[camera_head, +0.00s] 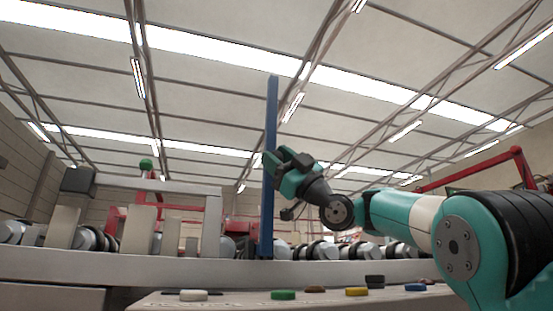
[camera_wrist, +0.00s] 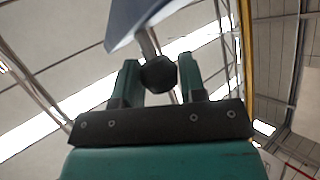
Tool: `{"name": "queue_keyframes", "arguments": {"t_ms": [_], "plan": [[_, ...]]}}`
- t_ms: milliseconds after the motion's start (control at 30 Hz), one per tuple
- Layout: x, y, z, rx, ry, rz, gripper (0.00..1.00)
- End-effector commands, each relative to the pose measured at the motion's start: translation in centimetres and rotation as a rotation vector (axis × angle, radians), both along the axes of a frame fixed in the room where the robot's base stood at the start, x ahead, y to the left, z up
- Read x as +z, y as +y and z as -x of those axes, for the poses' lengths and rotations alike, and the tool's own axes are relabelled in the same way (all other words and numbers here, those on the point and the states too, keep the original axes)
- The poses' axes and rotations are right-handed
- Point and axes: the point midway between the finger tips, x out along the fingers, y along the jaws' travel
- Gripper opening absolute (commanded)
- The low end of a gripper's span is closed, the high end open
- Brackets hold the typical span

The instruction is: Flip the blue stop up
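The blue stop (camera_head: 270,120) is a long flat bar that stands upright at the front rail of the machine. Its blue face (camera_wrist: 140,18) also shows at the top of the wrist view. A short rod with a dark knob (camera_wrist: 158,74) sticks out from it. My gripper (camera_head: 284,166) is beside the right side of the stop, around mid-height. In the head view the fingers hide the knob.
The machine's pale front rail (camera_head: 130,264) runs across below, with rollers behind it. A panel (camera_head: 235,299) with several coloured buttons is in front. A grey frame (camera_head: 160,184) with a green-topped post (camera_head: 146,165) stands left. Space above the stop is clear.

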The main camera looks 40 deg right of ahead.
Motion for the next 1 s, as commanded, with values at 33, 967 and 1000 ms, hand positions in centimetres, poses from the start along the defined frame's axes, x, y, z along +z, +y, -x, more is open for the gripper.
{"name": "queue_keyframes", "arguments": {"t_ms": [33, 967, 1000], "plan": [[-0.3, 0.2, 0.1, 0.011, 0.006, 0.001, 0.47], [-8.4, -4.4, 5.5, 0.004, 0.003, 0.002, 0.62], [-8.6, -4.6, 5.7, 0.004, 0.001, 0.002, 0.62]]}}
